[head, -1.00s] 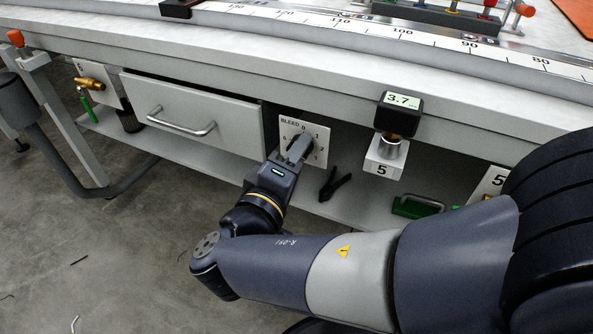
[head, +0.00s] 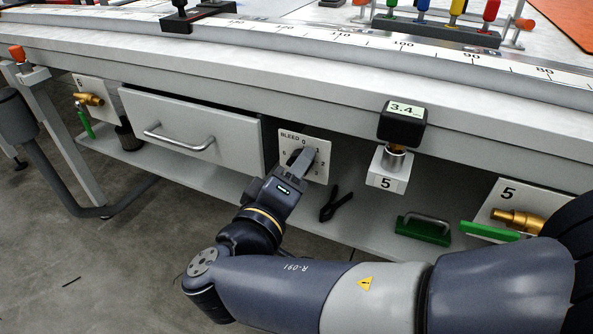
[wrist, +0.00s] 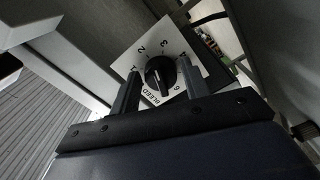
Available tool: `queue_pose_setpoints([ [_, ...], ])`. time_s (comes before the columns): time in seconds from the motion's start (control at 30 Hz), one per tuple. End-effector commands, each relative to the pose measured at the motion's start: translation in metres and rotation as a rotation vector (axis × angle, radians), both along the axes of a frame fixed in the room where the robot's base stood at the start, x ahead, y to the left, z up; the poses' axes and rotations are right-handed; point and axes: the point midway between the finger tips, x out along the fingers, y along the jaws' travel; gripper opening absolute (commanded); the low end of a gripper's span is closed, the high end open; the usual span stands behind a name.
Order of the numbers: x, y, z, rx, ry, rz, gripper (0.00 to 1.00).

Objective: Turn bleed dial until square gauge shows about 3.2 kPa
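The bleed dial is a black round knob (wrist: 160,75) on a white numbered plate marked BLEED (head: 318,145), set under the bench edge. The square gauge (head: 403,122) is a black box on a metal post, and its display reads 3.4. My gripper (head: 303,157) is at the dial and hides part of the knob in the head view. In the wrist view my gripper (wrist: 158,68) has its two fingers apart, one on each side of the knob, with a gap showing beside it. I cannot tell exactly which number the knob points to.
A drawer (head: 190,128) with a bar handle is left of the dial. A black clamp-like tool (head: 335,204) and a green block with a handle (head: 424,229) lie on the lower shelf (head: 365,232). A brass valve with a green lever (head: 490,231) is at the right.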

Motion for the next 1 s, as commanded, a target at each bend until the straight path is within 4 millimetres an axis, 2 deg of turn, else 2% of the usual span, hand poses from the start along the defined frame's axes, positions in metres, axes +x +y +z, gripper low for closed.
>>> queue_pose_setpoints([
  [0.13, 0.000, 0.000, 0.000, -0.001, -0.001, 0.001, 0.56],
  [0.53, -0.006, 0.005, 0.001, 0.000, -0.001, 0.005, 0.56],
  [1.0, -0.061, 0.036, 0.002, -0.003, -0.001, 0.007, 0.56],
])
